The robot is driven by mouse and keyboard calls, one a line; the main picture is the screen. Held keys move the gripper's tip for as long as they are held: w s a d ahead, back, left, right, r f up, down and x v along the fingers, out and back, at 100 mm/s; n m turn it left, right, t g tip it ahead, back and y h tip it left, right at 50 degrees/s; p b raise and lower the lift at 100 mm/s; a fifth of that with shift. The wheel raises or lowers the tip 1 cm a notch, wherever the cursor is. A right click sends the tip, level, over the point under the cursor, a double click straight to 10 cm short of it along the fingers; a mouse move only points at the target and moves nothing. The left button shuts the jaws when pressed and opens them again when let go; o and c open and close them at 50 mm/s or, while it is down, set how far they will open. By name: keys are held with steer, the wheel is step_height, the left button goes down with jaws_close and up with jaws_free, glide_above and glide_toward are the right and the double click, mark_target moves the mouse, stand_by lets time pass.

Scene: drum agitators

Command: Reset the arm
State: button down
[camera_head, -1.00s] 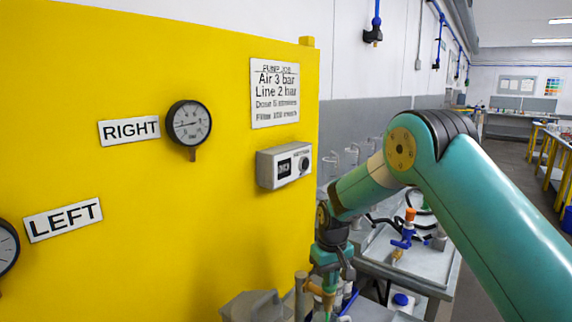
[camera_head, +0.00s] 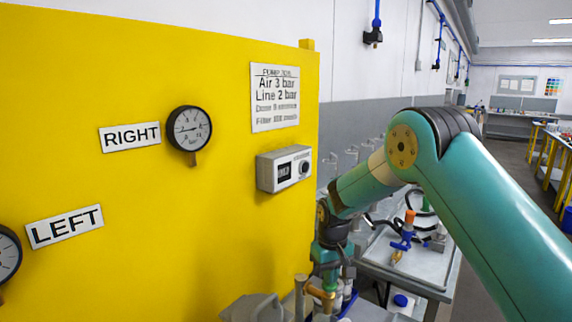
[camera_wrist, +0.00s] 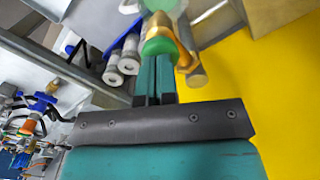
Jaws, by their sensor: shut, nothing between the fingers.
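My arm reaches in from the right in the head view and bends down beside the yellow panel. My gripper (camera_head: 328,285) hangs at its end, low in the picture. In the wrist view its two teal fingers (camera_wrist: 156,62) are close together and shut, with nothing held between them. A green rounded part (camera_wrist: 159,46) on a brass-coloured fitting (camera_wrist: 158,24) shows just beyond the fingertips. I cannot tell whether the fingers touch it. In the head view the brass fitting (camera_head: 322,296) is partly hidden by the gripper.
The yellow panel (camera_head: 225,190) fills the left, with gauges (camera_head: 189,129), a RIGHT label (camera_head: 130,137), a LEFT label (camera_head: 64,227) and a grey box (camera_head: 284,168). A metal bench (camera_head: 420,275) with a blue-orange valve (camera_head: 405,237) stands behind the arm. Grey cylinders (camera_wrist: 122,55) lie near the fingers.

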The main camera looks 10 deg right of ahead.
step_height(320, 180, up, 6)
steer(key=p, duration=0.2)
steer(key=shift+f+p, duration=0.2)
steer(key=shift+p, duration=0.2)
steer(key=shift+f, duration=0.1)
steer(key=s+a+r+n+y+b, duration=0.1)
steer(key=s+a+r+b, duration=0.25)
steer(key=s, duration=0.35)
steer(key=s+a+r+n+y+b, duration=0.1)
steer(key=s+a+r+b, duration=0.15)
steer(key=s+r, duration=0.4)
steer(key=s+a+f+n+y+b, duration=0.1)
steer(key=s+a+n+y+b, duration=0.1)
steer(key=s, duration=1.9)
steer(key=shift+s+a+f+n+b, duration=0.15)
steer(key=shift+s+a+n+b, duration=0.3)
steer(key=shift+a+b, duration=0.25)
